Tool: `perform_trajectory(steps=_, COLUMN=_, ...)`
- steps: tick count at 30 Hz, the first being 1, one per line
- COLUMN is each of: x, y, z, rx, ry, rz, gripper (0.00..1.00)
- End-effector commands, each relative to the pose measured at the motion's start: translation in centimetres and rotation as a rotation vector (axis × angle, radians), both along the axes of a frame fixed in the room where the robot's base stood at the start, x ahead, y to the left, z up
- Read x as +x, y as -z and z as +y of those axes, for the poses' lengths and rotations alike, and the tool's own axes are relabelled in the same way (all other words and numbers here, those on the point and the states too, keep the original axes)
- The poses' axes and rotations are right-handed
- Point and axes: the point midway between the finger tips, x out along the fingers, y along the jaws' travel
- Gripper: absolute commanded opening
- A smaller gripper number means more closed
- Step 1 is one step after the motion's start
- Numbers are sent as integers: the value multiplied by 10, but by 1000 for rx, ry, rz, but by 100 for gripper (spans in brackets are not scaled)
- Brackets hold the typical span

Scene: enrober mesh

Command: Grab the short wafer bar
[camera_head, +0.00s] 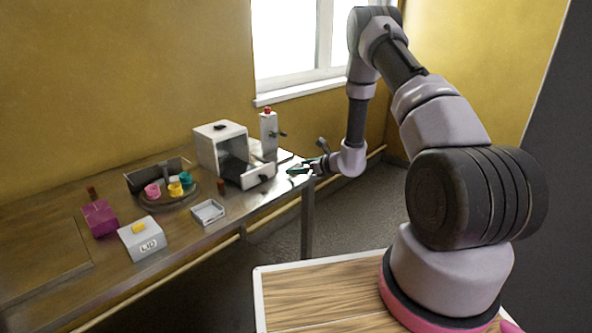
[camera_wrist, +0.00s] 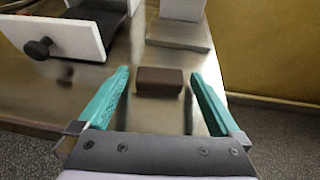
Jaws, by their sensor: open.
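A short dark brown wafer bar (camera_wrist: 160,81) lies on the metal table in the wrist view. It sits between the two teal fingers of my gripper (camera_wrist: 160,92), toward their tips, with a gap on each side. My gripper is open and empty. In the head view my gripper (camera_head: 300,170) is low over the table's right end; the bar beside it is too small to make out there. A second small brown piece (camera_head: 221,185) stands on the table left of the open drawer in the head view.
The white machine (camera_head: 221,148) has an open drawer with a dark knob (camera_wrist: 38,48), left of my gripper. A white dispenser (camera_head: 269,135) stands behind. The table's edge is close on the right. A small tray (camera_head: 208,212), LID box (camera_head: 142,238) and round tray of cups are further left.

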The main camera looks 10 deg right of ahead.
Motion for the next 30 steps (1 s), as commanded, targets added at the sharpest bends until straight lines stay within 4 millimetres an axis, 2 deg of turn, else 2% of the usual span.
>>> perform_trajectory(steps=4, x=0, y=0, z=0, rx=0, ry=0, rz=0, gripper=100)
perform_trajectory(steps=6, x=0, y=0, z=0, rx=0, ry=0, rz=0, gripper=73)
perform_trajectory(steps=9, x=0, y=0, z=-1, rx=0, ry=0, rz=0, gripper=39)
perform_trajectory(steps=17, x=0, y=0, z=-1, rx=0, ry=0, rz=0, gripper=39)
perform_trajectory(steps=22, x=0, y=-8, z=-1, rx=1, ry=0, rz=-1, gripper=39)
perform_trajectory(steps=26, x=0, y=-26, z=0, rx=0, ry=0, rz=-4, gripper=39)
perform_trajectory(steps=30, x=0, y=-55, z=0, rx=0, ry=0, rz=-4, gripper=39)
